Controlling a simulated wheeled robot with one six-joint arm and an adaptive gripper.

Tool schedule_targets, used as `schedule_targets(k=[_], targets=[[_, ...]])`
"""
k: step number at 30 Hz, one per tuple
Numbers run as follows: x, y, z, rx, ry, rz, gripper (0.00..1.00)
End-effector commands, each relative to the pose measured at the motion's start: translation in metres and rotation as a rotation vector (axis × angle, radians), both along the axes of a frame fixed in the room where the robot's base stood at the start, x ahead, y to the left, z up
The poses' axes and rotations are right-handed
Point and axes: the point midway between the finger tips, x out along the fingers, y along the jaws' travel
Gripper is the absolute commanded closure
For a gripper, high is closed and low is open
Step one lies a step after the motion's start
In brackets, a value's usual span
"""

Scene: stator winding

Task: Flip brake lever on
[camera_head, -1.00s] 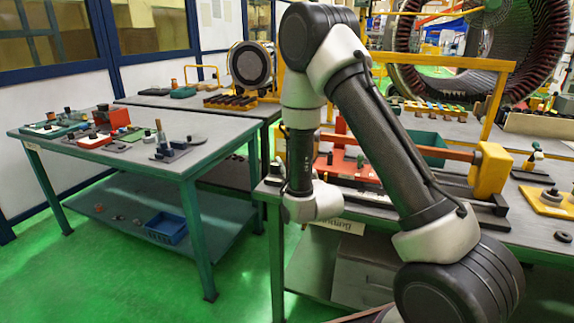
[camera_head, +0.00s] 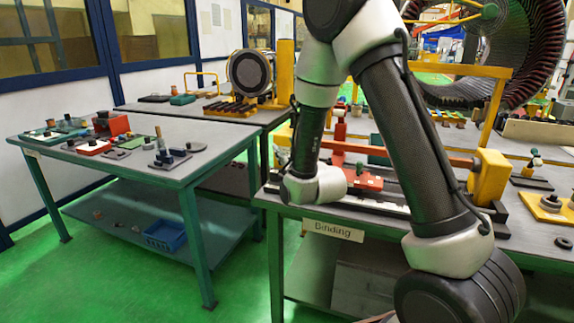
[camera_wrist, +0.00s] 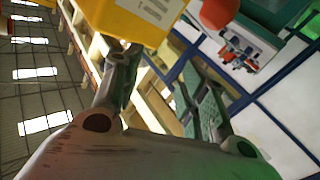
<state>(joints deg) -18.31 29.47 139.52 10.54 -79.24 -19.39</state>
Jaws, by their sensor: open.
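My gripper (camera_wrist: 163,85) shows in the wrist view, its two fingers apart with nothing between them. In the head view its fingers are hidden behind my wrist, which is over the near left edge of the binding bench (camera_head: 385,222). A rounded red piece (camera_wrist: 218,12) shows at the top of the wrist view, beyond the right finger and apart from it. An upright red part (camera_head: 340,138) stands behind my forearm in the head view. I cannot tell which red piece, if either, is the brake lever.
A yellow block (camera_wrist: 135,17) with a white label is close beyond the left finger in the wrist view. A green-legged table (camera_head: 150,180) with small parts stands left, with floor between.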

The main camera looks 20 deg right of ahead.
Motion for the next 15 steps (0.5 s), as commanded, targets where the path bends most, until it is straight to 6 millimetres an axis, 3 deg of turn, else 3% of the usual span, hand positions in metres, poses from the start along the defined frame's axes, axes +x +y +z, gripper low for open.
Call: schedule_targets(k=[6, 15], targets=[[0.0, 0.0, 0.025, -0.001, 0.0, -0.001, 0.57], [0.0, 0.0, 0.027, -0.001, 0.001, 0.0, 0.57]])
